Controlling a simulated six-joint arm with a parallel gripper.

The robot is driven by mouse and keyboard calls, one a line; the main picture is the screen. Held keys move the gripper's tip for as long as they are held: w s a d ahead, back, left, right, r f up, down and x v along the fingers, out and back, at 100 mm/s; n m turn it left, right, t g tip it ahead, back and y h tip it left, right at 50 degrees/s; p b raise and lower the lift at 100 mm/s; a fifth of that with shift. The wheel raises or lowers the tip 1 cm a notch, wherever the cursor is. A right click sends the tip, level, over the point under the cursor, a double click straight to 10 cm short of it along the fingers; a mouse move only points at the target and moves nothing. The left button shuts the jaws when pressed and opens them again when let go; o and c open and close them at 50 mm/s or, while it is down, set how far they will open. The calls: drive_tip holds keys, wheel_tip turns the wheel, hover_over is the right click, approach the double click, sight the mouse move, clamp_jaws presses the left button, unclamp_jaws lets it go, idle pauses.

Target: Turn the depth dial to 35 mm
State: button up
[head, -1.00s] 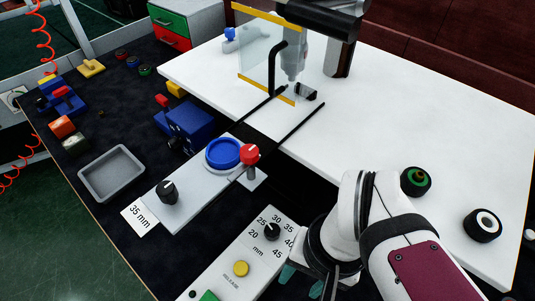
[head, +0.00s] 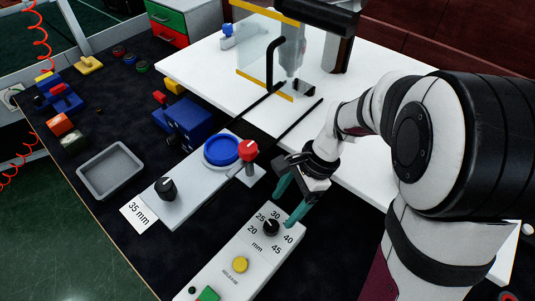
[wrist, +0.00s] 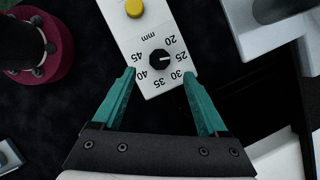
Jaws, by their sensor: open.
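The depth dial (head: 271,227) is a black knob on a white panel (head: 232,262) with a printed mm scale. In the wrist view the dial (wrist: 160,60) shows a white mark pointing about at 25, and the 35 label is on the side nearest my gripper. My gripper (head: 285,207) is open and empty, with teal fingers. In the wrist view its fingertips (wrist: 159,74) are spread either side of the panel's end, and the dial lies just beyond the gap between them. I see no contact with the dial. In the head view a finger hides the 35 label.
The panel also has a yellow button (head: 240,265) and a green button (head: 208,294). A grey plate with another black knob (head: 166,189), a blue disc (head: 221,149) and a red knob (head: 248,151) stands nearby. A card (head: 138,214) reads 35 mm.

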sight(270, 226)
drive_tip(key=x, duration=0.8)
clamp_jaws()
